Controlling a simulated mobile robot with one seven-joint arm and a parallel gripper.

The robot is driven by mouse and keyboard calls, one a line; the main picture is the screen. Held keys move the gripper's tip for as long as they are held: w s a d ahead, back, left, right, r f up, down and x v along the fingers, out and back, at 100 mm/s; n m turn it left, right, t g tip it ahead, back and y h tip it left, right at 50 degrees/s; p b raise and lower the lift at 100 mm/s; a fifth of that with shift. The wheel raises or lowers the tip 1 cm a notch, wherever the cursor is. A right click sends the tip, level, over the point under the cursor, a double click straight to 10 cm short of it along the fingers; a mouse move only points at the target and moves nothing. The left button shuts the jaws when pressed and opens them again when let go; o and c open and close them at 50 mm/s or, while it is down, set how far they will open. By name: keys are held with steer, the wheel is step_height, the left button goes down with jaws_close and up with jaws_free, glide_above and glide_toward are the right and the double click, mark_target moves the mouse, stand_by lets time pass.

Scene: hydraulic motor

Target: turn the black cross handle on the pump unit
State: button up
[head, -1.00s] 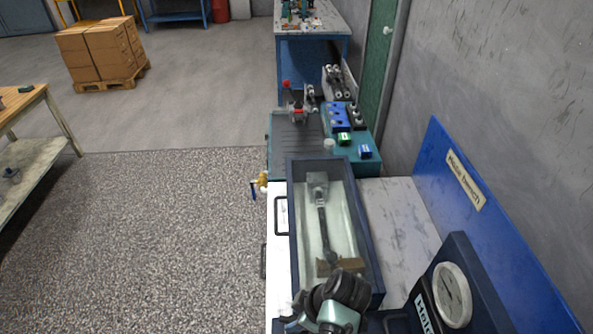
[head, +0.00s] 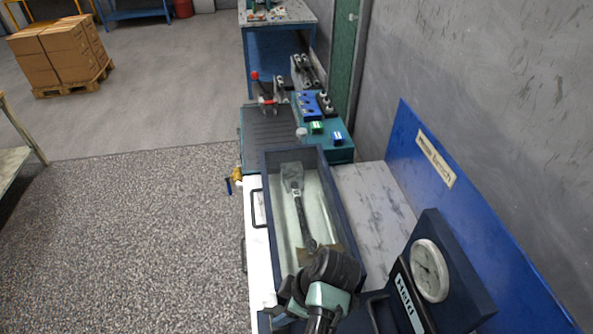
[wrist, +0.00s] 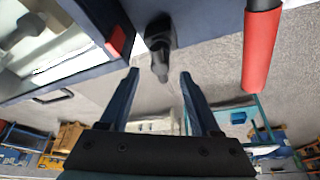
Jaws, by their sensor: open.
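In the wrist view, my gripper (wrist: 158,72) is open, with its two dark blue fingers apart. A dark part with a grey, rounded end (wrist: 159,42) shows beyond and between the fingertips, against a dark blue surface (wrist: 205,18). It may be the black cross handle, but its cross shape cannot be made out. I cannot tell whether the fingers touch it. In the head view, my black and teal arm is at the bottom and the gripper's fingers are hidden. No cross handle can be made out there.
A red cylindrical grip (wrist: 262,52) hangs right of the fingers, and a small red block (wrist: 119,42) is left. In the head view, a dark-framed tank (head: 268,190) lies ahead, a gauge box (head: 462,262) stands right.

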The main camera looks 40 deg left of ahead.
steer(key=p+v, duration=0.1)
steer(key=v, duration=0.9)
